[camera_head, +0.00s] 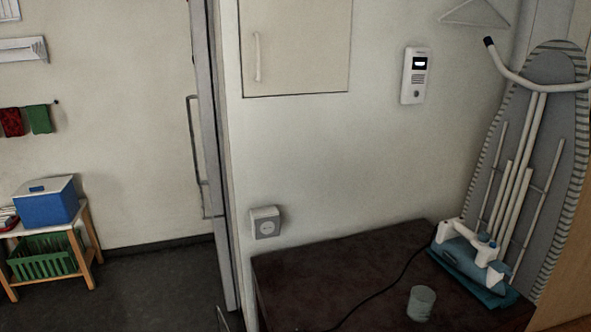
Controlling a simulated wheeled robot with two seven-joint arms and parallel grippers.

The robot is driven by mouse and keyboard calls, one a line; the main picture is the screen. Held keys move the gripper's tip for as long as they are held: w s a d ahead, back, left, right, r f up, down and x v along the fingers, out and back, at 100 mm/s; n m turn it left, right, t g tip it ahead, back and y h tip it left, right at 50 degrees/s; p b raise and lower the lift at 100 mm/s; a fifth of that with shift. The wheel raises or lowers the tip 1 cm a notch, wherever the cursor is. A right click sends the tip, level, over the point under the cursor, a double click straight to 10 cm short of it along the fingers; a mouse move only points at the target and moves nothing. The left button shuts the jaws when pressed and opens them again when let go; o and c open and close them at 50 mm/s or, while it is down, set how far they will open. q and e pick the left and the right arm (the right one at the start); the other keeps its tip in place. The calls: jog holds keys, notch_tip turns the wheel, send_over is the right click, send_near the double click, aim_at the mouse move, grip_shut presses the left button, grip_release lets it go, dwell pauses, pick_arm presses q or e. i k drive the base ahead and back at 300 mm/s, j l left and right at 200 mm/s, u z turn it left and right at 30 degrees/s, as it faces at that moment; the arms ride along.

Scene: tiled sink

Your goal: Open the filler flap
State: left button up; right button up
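What looks like a white and blue steam iron (466,253) rests on a teal base (500,297) at the right end of a dark table. A filler flap is too small to make out on it, so I cannot tell whether one is open or shut. A greenish, see-through cup (421,303) stands on the table in front of the iron, apart from it. Neither of my grippers shows in this view.
The dark tabletop (330,270) is mostly clear, with a black cord (385,288) across it. An ironing board (543,150) leans behind the iron. A wall box (265,222) and intercom (414,76) hang above. A stand with a blue box (47,205) is far left.

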aim_at(501, 268)
jog(key=z, duration=1.3)
